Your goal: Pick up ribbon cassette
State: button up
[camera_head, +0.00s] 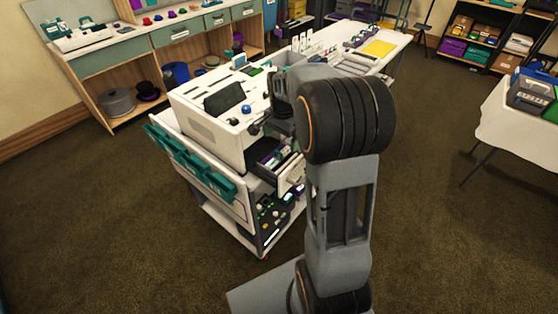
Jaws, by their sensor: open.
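My gripper (262,125) is at the front right edge of a white box-shaped unit (207,138), above an open drawer. It is partly hidden by my arm, and the jaws look small and dark. The open drawer (291,178) holds dark and purple items, too small to name surely. I cannot single out the ribbon cassette; it may be among these drawer items. A dark slab (228,97) and a small blue round thing (246,109) lie on top of the unit.
The unit stands on a white cart (215,212) with teal bins (190,165) on its side and a cluttered lower shelf. A long white table (395,58) is behind it. Shelving (128,60) stands back left, a cloth-covered table (510,125) right. The brown carpet is clear around the cart.

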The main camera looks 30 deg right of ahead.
aim_at(279, 157)
jog(key=shift+s+f, duration=0.15)
jog(key=shift+f, duration=3.4)
jog(key=c, duration=0.7)
jog(key=shift+r+p, duration=0.15)
jog(key=shift+p, duration=0.15)
